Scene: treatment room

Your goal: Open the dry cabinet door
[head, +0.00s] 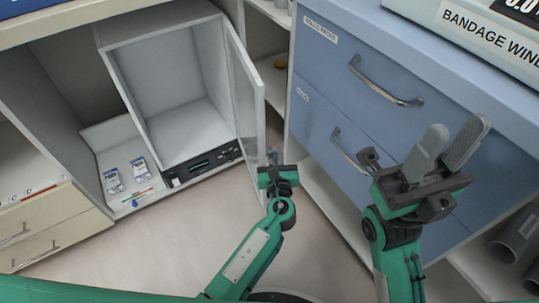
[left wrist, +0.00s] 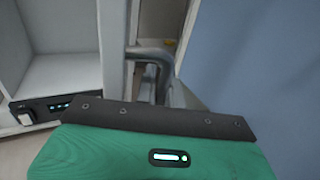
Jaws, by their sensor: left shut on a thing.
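The dry cabinet (head: 166,30) is a white box in the shelf unit at the left, with an empty white inside and a dark control panel along its bottom front. Its glass door (head: 245,85) stands wide open, swung out to the right. My left gripper (head: 275,160) is at the lower outer edge of the door, shut on the door handle (left wrist: 150,55). The left wrist view shows the grey handle running down behind the gripper body, which hides the fingers. My right gripper (head: 459,140) is open and empty in front of the blue drawers.
A blue drawer unit (head: 338,95) with metal handles stands close to the right of the open door. Small labelled packs (head: 113,181) lie on the shelf left of the cabinet. Cream drawers (head: 45,225) are at the lower left. The floor (head: 150,245) in front is clear.

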